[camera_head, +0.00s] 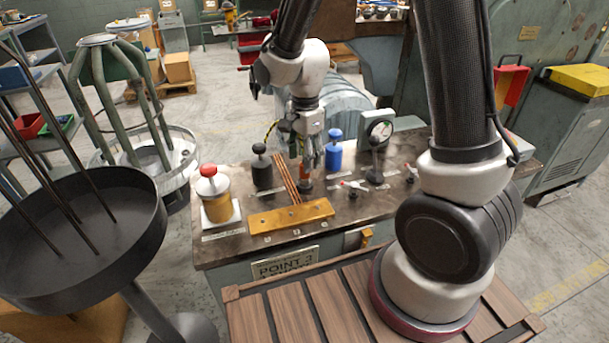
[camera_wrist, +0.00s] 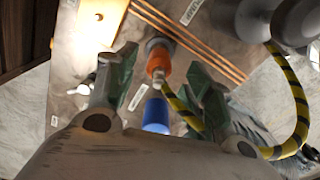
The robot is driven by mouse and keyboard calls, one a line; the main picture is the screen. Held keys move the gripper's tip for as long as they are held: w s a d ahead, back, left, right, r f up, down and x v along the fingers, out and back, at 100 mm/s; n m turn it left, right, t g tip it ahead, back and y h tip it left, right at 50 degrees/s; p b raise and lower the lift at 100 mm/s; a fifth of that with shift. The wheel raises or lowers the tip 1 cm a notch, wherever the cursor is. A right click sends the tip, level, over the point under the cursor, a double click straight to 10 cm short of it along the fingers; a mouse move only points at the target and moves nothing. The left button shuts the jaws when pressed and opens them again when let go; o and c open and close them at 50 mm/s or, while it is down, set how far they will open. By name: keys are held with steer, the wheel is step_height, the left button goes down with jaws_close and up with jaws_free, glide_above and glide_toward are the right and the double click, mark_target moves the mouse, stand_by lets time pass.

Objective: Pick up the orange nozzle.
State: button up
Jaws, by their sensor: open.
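The orange nozzle (camera_wrist: 159,63) stands between the two open fingers of my gripper (camera_wrist: 157,70) in the wrist view. Its far end meets a round grey base, and a small grey tip points toward the camera. In the head view, the orange nozzle (camera_head: 304,181) shows low under my gripper (camera_head: 309,160), partly hidden by the fingers. The fingers are spread to either side of it; I cannot tell whether either touches it. A yellow-and-black striped hose (camera_wrist: 296,98) curves from near the nozzle's tip to the right.
Copper rods (camera_head: 284,180) and a yellow block (camera_head: 291,217) are close by on the bench (camera_head: 228,247).

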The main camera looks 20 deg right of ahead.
step_height(320, 180, down, 5)
steer(key=shift+s+a+f, duration=0.1)
jaws_close()
stand_by(0.3)
